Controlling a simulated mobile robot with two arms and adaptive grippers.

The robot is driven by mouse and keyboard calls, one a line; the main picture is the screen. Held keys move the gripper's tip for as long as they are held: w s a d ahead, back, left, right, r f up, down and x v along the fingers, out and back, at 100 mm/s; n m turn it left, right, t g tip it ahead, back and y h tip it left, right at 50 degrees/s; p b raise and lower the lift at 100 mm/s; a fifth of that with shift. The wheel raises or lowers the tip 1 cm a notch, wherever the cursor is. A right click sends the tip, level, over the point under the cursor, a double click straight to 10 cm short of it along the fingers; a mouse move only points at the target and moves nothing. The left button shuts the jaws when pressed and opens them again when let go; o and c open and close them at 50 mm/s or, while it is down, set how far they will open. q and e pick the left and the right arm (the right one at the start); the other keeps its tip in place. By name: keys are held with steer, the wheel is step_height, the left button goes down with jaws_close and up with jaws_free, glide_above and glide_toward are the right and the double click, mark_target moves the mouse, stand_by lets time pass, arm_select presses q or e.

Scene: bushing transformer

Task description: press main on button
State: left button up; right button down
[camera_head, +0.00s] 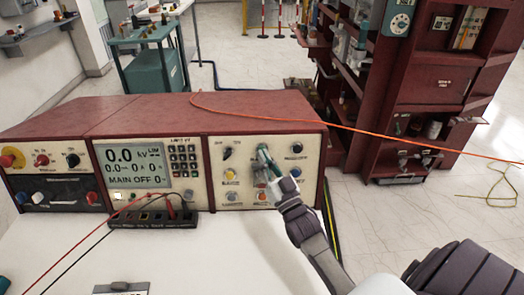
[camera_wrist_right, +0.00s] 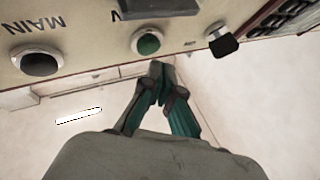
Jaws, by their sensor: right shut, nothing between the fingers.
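The control console (camera_head: 165,105) has a red top and a cream front with a lit screen (camera_head: 135,167) reading "MAIN OFF". My right gripper (camera_head: 264,158) is shut and empty, its teal fingers in front of the console's right panel, hiding part of it. In the right wrist view, the shut fingertips (camera_wrist_right: 158,70) are just below a green button (camera_wrist_right: 148,42) in picture terms; I cannot tell whether they touch. A dark round button (camera_wrist_right: 40,63) beside an upside-down "MAIN" label is to the left. A teal bit at the head view's lower left edge may be my left gripper.
A black switch (camera_wrist_right: 223,42) sticks out right of the green button. A black terminal strip (camera_head: 153,218) with red and black leads lies before the screen. An orange cable (camera_head: 350,130) crosses the console top. Red shelving (camera_head: 420,95) stands behind to the right.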

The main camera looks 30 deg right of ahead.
steer(key=shift+w+d+f, duration=0.1)
steer(key=shift+w+d, duration=0.15)
steer(key=shift+w, duration=0.1)
steer(key=shift+w+d+f+b, duration=0.1)
steer(key=shift+w+d+b, duration=0.1)
steer(key=shift+w+b, duration=0.15)
stand_by(0.9)
stand_by(0.3)
steer(key=shift+s+a+r+p, duration=0.2)
steer(key=shift+s+a+p, duration=0.25)
steer(key=shift+s+p, duration=0.25)
steer(key=s+a+p, duration=0.1)
steer(key=s+p, duration=0.1)
steer(key=s+a+r+p, duration=0.1)
steer(key=s, duration=0.1)
steer(key=shift+s+a+r, duration=0.1)
steer(key=shift+a, duration=0.2)
